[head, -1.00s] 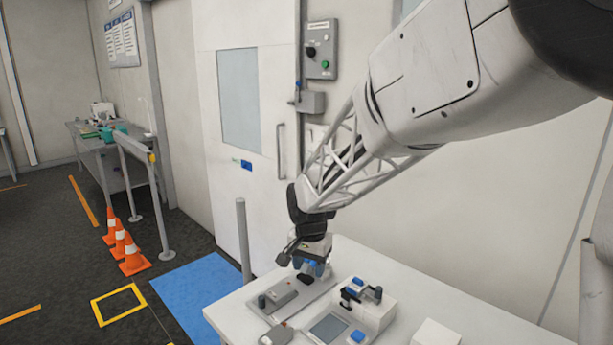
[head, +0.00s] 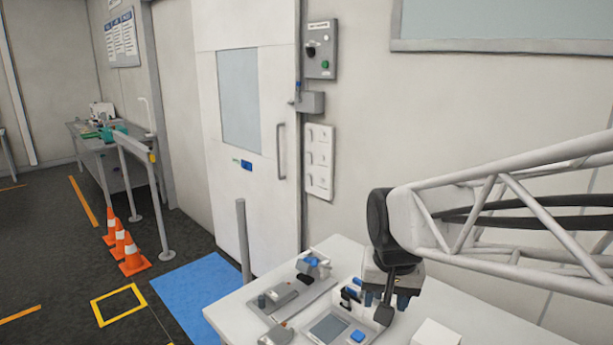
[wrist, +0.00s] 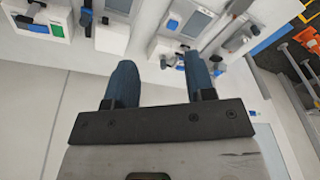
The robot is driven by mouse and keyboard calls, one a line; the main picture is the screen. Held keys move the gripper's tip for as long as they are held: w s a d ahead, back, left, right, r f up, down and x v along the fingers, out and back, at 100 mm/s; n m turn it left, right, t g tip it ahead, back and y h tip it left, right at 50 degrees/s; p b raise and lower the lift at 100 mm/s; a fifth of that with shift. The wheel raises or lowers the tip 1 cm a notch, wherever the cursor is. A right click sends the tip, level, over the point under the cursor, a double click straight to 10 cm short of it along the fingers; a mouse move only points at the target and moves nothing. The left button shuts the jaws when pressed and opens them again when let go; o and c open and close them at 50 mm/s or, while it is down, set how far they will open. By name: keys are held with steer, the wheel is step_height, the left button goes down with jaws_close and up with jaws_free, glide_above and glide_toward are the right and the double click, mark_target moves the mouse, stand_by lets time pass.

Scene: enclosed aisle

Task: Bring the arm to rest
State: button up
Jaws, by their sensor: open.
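My arm reaches in from the right in the head view, its lattice link lying nearly level over the white table (head: 235,308). My gripper (head: 388,300) hangs at its end over the right part of the table, beside a grey device with a screen (head: 328,328). In the wrist view my gripper (wrist: 160,75) shows two blue fingers set apart with nothing between them. From the head view I cannot tell how high the fingers are above the table.
A grey tray with small fixtures (head: 290,298) and a white box (head: 437,333) are on the table. A grey post (head: 243,240) stands beside it, before a white door (head: 255,190). Orange cones (head: 132,262) and a rail stand left. A wall control panel (head: 320,50) is clear of the arm.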

steer(key=s+d+n, duration=0.1)
steer(key=s+d, duration=0.1)
steer(key=s, duration=0.4)
steer(key=s+d, duration=0.2)
steer(key=s, duration=0.5)
steer(key=shift+d+f+n+t, duration=0.3)
steer(key=shift+f+n, duration=0.1)
